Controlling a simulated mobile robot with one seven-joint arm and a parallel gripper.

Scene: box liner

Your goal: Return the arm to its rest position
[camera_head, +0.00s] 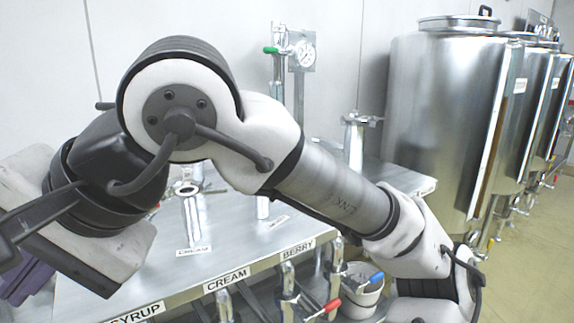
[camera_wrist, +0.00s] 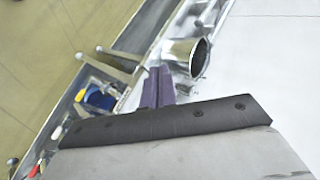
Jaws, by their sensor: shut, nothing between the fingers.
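My arm fills the left and middle of the head view, bent over the steel bench. My gripper (camera_head: 27,284) is at the lower left edge of that view, its purple fingers partly cut off and partly hidden behind the wrist. In the wrist view my gripper (camera_wrist: 156,86) shows its two purple fingers close together, shut and empty. A steel cylinder with an open end (camera_wrist: 187,57) appears just beyond the fingertips; I cannot tell whether they touch.
The steel bench (camera_head: 330,213) carries labels reading SYRUP, CREAM and BERRY, with upright steel fittings (camera_head: 192,217) and valves along its front. A white bucket (camera_head: 361,290) stands below. Large steel tanks (camera_head: 440,120) stand at right. Open floor (camera_head: 540,260) lies far right.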

